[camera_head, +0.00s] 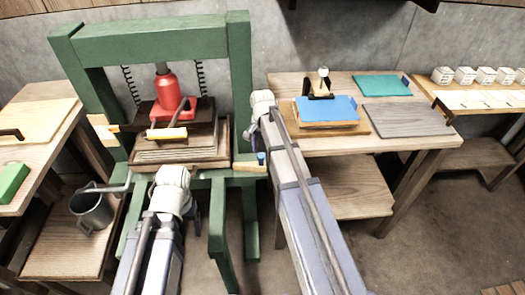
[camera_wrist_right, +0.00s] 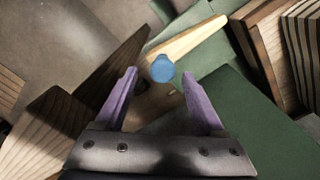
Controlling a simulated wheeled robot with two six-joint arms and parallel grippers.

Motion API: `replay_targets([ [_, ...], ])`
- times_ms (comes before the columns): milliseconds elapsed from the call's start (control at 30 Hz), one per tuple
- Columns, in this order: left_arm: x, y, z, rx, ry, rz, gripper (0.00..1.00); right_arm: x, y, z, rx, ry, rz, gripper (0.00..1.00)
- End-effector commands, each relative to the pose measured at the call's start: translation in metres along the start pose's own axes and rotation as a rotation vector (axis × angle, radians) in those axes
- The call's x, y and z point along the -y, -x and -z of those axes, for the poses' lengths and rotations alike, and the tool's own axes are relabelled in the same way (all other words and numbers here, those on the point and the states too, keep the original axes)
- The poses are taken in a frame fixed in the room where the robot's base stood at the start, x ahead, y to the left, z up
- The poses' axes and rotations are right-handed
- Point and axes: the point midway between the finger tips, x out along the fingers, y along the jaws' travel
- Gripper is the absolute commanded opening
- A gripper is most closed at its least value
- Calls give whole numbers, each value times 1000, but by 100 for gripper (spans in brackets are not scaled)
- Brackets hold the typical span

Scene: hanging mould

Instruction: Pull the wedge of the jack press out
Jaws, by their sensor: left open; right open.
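The jack press has a green frame (camera_head: 240,85) with a red jack (camera_head: 168,98) standing on a wooden block stack. A pale wooden wedge (camera_head: 250,167) with a blue knob (camera_head: 261,158) lies at the press's right post. In the right wrist view the wedge (camera_wrist_right: 197,38) points up and right, and its blue knob (camera_wrist_right: 162,68) shows between the fingertips. My right gripper (camera_wrist_right: 160,80) is open around the knob's line of sight; I cannot tell whether it touches. My left gripper (camera_head: 192,215) is low in front of the press, its fingers mostly hidden by the arm.
A right table (camera_head: 430,145) holds a blue sheet (camera_head: 326,108) on boards, a grey board (camera_head: 405,118) and a teal sheet (camera_head: 383,86). A metal jug (camera_head: 92,210) stands on a low shelf at left. A left table (camera_head: 55,125) holds a green block (camera_head: 12,182).

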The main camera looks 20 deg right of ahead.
Motion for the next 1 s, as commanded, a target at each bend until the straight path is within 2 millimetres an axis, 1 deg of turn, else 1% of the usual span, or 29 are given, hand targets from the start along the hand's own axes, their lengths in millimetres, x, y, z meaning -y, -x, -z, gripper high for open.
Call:
replay_targets([
  [33, 1, 10, -1, 0, 0, 0, 81, 0, 10, 0, 0, 0, 0, 71],
  [300, 4, 46, -3, 0, 1, 0, 81, 0, 46, 0, 0, -1, -1, 71],
  [400, 6, 58, -3, 0, 1, 0, 81, -1, 58, 1, -1, -1, -1, 71],
  [500, 6, 65, -4, 0, 1, 0, 81, -1, 66, 1, -1, -1, -1, 71],
  [600, 6, 68, -4, 0, 1, 0, 81, -1, 68, 1, -1, -1, -1, 71],
  [1000, 6, 66, -4, 0, 1, 0, 81, -1, 67, 1, -1, -1, -1, 71],
])
